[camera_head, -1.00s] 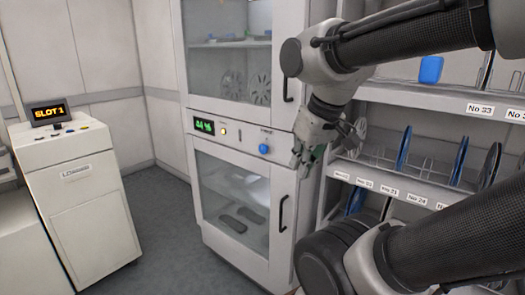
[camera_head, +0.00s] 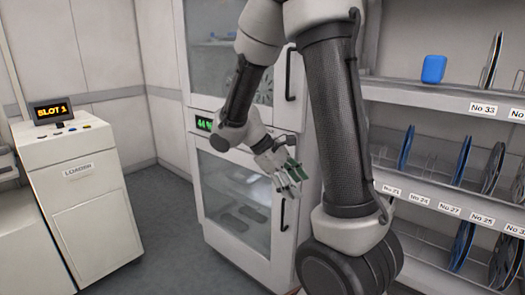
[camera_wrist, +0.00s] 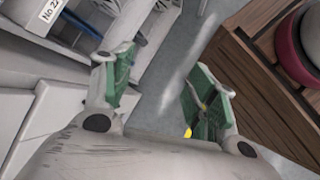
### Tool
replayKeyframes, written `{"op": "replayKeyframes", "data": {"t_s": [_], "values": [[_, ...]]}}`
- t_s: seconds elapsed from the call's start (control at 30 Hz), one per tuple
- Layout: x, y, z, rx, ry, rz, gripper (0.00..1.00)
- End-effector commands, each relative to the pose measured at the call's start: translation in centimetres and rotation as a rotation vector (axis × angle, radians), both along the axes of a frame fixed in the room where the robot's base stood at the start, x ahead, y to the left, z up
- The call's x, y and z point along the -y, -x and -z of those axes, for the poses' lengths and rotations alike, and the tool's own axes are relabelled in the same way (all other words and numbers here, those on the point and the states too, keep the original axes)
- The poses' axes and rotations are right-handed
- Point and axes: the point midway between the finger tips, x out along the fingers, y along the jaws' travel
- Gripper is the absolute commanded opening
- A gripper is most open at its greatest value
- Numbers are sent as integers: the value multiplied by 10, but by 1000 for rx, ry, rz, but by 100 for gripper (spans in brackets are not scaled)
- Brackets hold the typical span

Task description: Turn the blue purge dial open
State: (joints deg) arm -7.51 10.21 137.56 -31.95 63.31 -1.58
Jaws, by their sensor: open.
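The blue purge dial does not show in either current view; my arm covers the part of the cabinet panel where it was seen earlier. The white cabinet (camera_head: 210,158) has a green lit display (camera_head: 204,124) on that panel. My gripper (camera_head: 288,180) is open and empty in front of the cabinet's lower door, close to the black lower handle (camera_head: 284,212), with its fingers pointing down to the right. In the wrist view, its green-padded fingers (camera_wrist: 160,88) stand apart with only grey floor between them.
A shelf rack (camera_head: 420,100) with blue and grey reels and a blue container (camera_head: 433,69) stands on the right. A white loader (camera_head: 95,205) with a "SLOT 1" screen (camera_head: 50,110) stands left. A wooden crate (camera_wrist: 262,75) shows in the wrist view. Floor is free between loader and cabinet.

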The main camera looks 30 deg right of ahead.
Motion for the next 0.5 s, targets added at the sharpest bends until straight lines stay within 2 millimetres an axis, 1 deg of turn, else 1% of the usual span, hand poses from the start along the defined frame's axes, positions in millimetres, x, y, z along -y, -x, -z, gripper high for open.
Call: {"op": "replayKeyframes", "data": {"t_s": [0.03, 0.07, 0.1, 0.17, 0.2, 0.27, 0.3, 0.33, 0.4, 0.47, 0.5], "values": [[8, -15, 12, -86, 62, -79, 58], [13, -26, 17, -133, 104, -135, 58], [19, -42, 24, -194, 158, -209, 58], [26, -67, 34, -281, 242, -325, 58], [29, -85, 41, -335, 298, -407, 58], [31, -115, 51, -410, 384, -532, 58], [30, -136, 56, -453, 443, -615, 58], [28, -152, 60, -481, 489, -679, 58], [22, -187, 62, -519, 587, -803, 58], [14, -213, 55, -530, 665, -887, 58], [9, -228, 46, -523, 714, -928, 58]]}}
